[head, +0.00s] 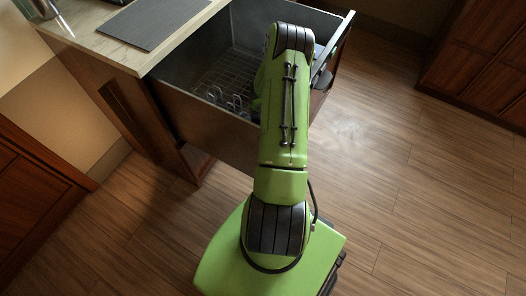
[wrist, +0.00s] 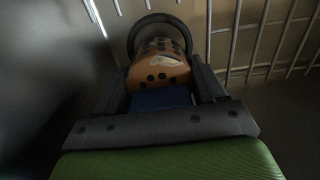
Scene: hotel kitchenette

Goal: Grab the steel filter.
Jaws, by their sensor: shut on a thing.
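A blue patch shows between the fingers, nearer the palm. In the head view my arm reaches into the open drawer and hides the gripper and the filter.
The deep drawer (head: 203,103) holds a wire rack (head: 222,88), whose bars (wrist: 235,45) show close by in the wrist view. A counter (head: 88,30) with a grey mat (head: 140,18) adjoins it on the left. The wooden floor (head: 400,190) at right is clear.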

